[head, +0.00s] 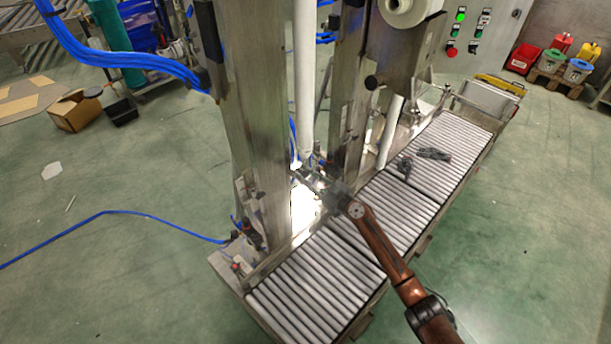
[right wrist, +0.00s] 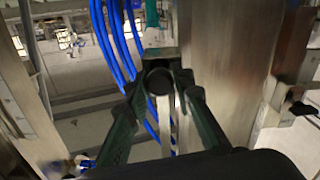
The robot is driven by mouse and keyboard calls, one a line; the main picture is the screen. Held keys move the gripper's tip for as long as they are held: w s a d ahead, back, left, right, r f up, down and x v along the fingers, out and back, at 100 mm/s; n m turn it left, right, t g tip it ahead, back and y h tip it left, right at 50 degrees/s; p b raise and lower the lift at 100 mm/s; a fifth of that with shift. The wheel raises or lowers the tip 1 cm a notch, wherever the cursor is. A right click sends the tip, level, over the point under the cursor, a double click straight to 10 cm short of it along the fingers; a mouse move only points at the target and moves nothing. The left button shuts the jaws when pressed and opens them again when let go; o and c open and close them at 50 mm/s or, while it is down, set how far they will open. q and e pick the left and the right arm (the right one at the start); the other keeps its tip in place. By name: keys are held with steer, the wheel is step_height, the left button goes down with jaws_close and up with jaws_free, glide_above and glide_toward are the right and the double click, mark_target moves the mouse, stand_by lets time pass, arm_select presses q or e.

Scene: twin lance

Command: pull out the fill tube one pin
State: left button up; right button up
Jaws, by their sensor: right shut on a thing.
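My right gripper (head: 312,178) reaches in from the lower right, at the foot of the white fill tube one (head: 304,85) between the steel columns. In the right wrist view its two dark fingers (right wrist: 160,92) close from both sides on a dark round knob (right wrist: 158,80), which looks like the fill tube one pin. The pin's shank is hidden behind the knob, so I cannot tell how deep it sits. In the head view the pin is too small to make out. My left gripper is not in view.
A roller conveyor (head: 312,284) runs beneath the columns, with dark items (head: 433,154) lying on it. A steel column (head: 249,130) stands close left of the gripper. A black knob (head: 371,82) sticks out of the right column. Blue hoses (right wrist: 118,50) hang beyond the fingers.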

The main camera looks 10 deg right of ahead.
jaws_close()
steer(key=shift+s+d+f, duration=0.1)
steer(key=shift+s+f, duration=0.05)
steer(key=shift+s, duration=0.1)
steer(key=shift+b+v, duration=0.4)
steer(key=shift+v, duration=0.45)
steer(key=o, duration=0.5)
jaws_free()
steer(key=o, duration=0.3)
steer(key=shift+s+d, duration=0.15)
steer(key=shift+o, duration=1.1)
